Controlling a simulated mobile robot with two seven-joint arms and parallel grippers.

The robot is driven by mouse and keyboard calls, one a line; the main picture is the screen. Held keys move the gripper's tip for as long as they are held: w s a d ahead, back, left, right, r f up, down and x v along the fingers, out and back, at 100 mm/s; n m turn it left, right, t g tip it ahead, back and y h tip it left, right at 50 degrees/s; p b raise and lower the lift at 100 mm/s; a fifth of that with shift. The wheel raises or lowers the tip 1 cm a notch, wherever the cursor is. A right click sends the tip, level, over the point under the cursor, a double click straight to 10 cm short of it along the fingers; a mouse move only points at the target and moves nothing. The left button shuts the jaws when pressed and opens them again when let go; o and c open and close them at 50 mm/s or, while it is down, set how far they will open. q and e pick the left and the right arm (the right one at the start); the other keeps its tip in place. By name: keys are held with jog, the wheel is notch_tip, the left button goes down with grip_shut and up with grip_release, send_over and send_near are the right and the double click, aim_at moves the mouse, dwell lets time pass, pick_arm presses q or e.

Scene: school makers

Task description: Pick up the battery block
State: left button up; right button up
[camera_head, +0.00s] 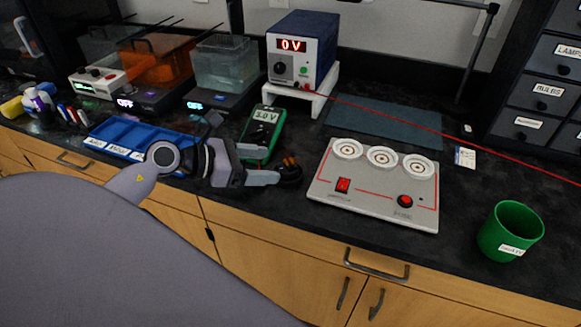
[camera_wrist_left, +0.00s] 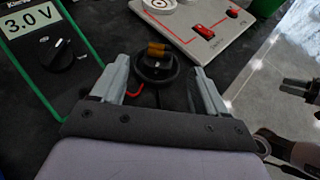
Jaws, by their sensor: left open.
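The battery block (camera_head: 289,173) is a small dark holder with orange-brown cells on top. It sits on the black bench between the green meter and the grey switch panel. In the left wrist view the battery block (camera_wrist_left: 157,66) lies between my left fingertips, with a red wire beside it. My left gripper (camera_head: 272,164) is open and empty, and its fingers (camera_wrist_left: 162,72) stand on either side of the block with gaps. One finger hides part of the block in the head view. My right gripper (camera_wrist_left: 297,88) shows at the right edge of the left wrist view, away from the block.
The green meter (camera_head: 263,134) reading 3.0 V stands just behind my left gripper. The grey switch panel (camera_head: 374,187) is to the right, with a green cup (camera_head: 510,231) farther right. A blue tray (camera_head: 125,141) lies left. The bench's front edge is close.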

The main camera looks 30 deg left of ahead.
aim_at(286, 164)
pick_arm(q)
jog(key=shift+r+p+x, duration=0.2)
jog(key=shift+p+x, duration=0.1)
jog(key=shift+x, duration=2.25)
jog(key=c, duration=1.1)
jog(key=shift+c, duration=0.7)
jog(key=shift+r, duration=0.1)
